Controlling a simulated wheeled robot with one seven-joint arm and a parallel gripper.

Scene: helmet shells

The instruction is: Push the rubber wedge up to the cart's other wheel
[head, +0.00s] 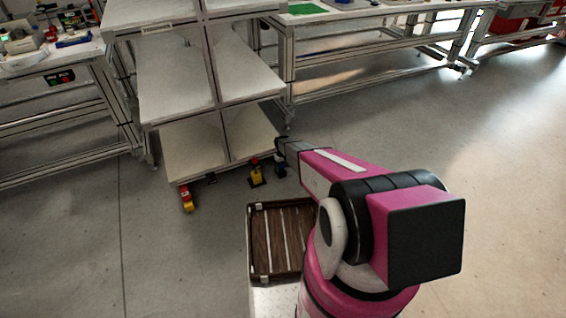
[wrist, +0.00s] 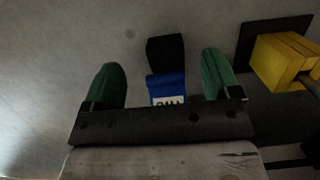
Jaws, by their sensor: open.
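The cart (head: 170,85) is a grey shelf unit standing near the tables in the head view. A red and yellow piece (head: 187,198) is at its lower left corner. A yellow piece on a flat black base (head: 256,175) is by its lower right; it also shows in the wrist view (wrist: 282,58). My gripper (wrist: 161,62) is open, its green fingers either side of a blue and black block (wrist: 167,85) with a white label. I cannot tell whether they touch it. I cannot tell surely which piece is the rubber wedge or a wheel.
A brown slatted tray (head: 283,240) lies in front of the cart, beside my arm. Metal-framed tables (head: 380,25) stand behind and to the right, and another table (head: 60,55) is at left. The floor at right and front left is clear.

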